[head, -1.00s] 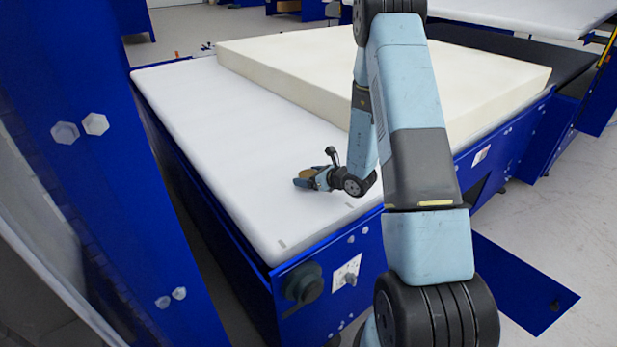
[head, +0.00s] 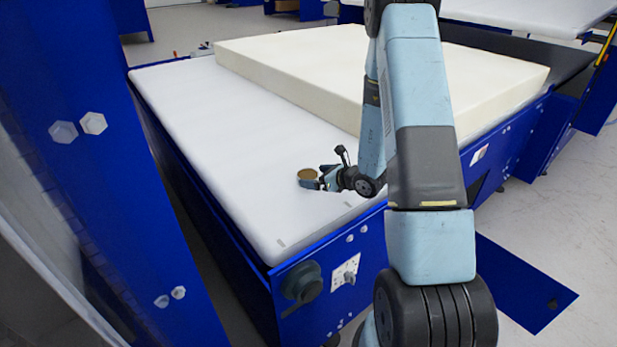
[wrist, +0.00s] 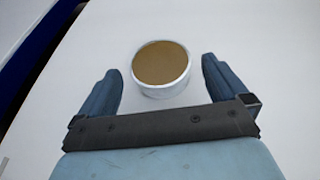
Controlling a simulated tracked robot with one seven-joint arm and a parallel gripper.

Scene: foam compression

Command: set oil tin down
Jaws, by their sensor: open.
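The oil tin (wrist: 160,66) is a short round metal tin with a pale rim and a brown top. In the wrist view it stands upright on the white bed surface, just beyond my fingertips. My gripper (wrist: 160,80) is open, with a finger to either side of the tin's near part and a gap on both sides. In the head view the tin (head: 307,174) sits on the bed left of my gripper (head: 322,180), whose fingers partly overlap its edge there.
The white bed (head: 230,150) has a blue frame and clear room left of and behind the tin. A thick cream foam slab (head: 300,70) lies behind on the bed. A blue post (head: 95,200) stands at the left. A dark knob (head: 300,283) is on the front corner.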

